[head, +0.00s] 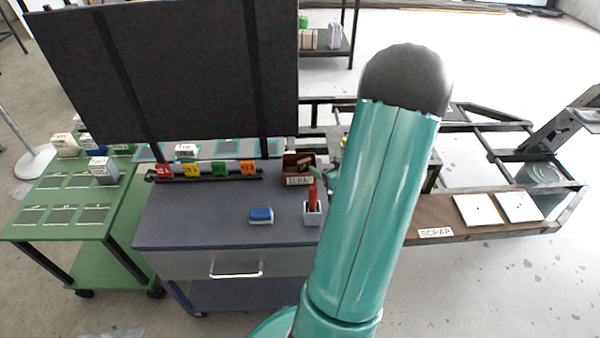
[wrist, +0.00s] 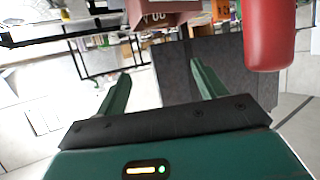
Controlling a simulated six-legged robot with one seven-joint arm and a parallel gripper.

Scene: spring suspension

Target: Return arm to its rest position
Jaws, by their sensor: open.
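My arm (head: 370,210), teal with a dark rounded joint, rises across the right middle of the head view and hides part of the bench behind it. My gripper is hidden or too unclear to make out in the head view. In the wrist view my gripper (wrist: 158,85) shows two teal fingers spread well apart, with nothing between them. A red rounded object (wrist: 269,35) is close to the camera at the upper right, beside the right finger. A dark red box (wrist: 160,12) with partly cut-off lettering is beyond the fingertips at the top.
A dark cart (head: 190,230) carries a blue block (head: 261,215), a scrap box (head: 299,181) and a red-handled item in a small holder (head: 312,212). A green cart (head: 120,205) stands at left, a black panel (head: 175,75) behind. White plates (head: 479,210) lie at right.

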